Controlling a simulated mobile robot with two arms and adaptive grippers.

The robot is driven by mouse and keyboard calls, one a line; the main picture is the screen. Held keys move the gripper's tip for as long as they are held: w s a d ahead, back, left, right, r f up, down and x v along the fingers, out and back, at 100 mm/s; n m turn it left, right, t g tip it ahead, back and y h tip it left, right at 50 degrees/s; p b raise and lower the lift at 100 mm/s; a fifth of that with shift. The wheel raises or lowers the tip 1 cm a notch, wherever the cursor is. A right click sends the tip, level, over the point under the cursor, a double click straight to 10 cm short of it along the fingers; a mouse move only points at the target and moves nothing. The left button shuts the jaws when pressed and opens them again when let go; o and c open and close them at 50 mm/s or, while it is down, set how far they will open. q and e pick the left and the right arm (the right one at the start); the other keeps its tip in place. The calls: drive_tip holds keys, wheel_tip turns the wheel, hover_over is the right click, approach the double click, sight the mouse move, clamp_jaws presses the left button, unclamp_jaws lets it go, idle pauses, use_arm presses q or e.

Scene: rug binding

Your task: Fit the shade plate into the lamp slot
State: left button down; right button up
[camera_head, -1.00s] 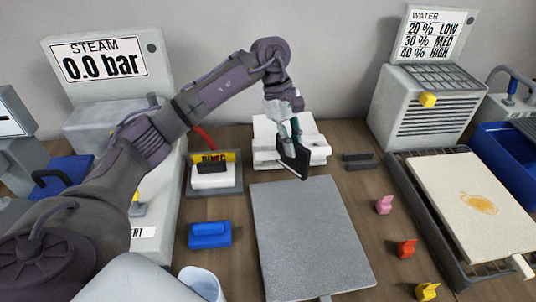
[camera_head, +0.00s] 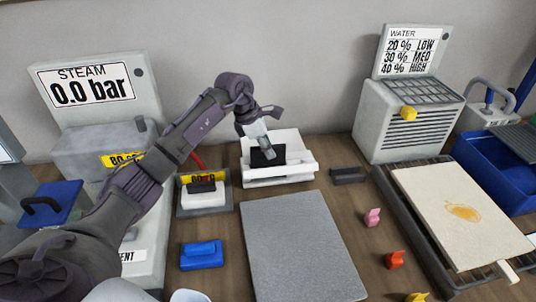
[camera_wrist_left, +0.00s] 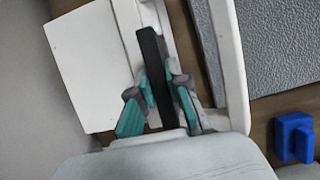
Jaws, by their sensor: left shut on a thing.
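The shade plate (camera_head: 262,158) is a thin black plate, held by my left gripper (camera_head: 260,142) at the back middle. It is in front of the back panel of the white lamp unit (camera_head: 297,172), seemingly within the unit's outline. In the left wrist view, the two teal-and-grey fingers (camera_wrist_left: 160,88) are shut on the plate (camera_wrist_left: 152,55), which shows edge-on as a dark strip. White walls of the unit (camera_wrist_left: 85,70) lie on both sides of it there. I cannot tell whether the plate's lower edge is in the slot or above it. My right gripper is not in view.
A grey pad (camera_head: 300,245) lies in front of the lamp unit. A scale with a white-and-black block (camera_head: 202,194) and a blue block (camera_head: 201,255) are left. A dark slotted block (camera_head: 348,176) and small coloured clips (camera_head: 372,217) are right.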

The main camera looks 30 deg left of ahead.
use_arm(q)
wheel_tip(320, 180, down, 2)
drive_tip(key=shift+f, duration=0.35)
drive_tip(key=shift+f, duration=0.15)
drive_tip(key=c, duration=1.1)
unclamp_jaws()
drive_tip(key=shift+c, duration=0.2)
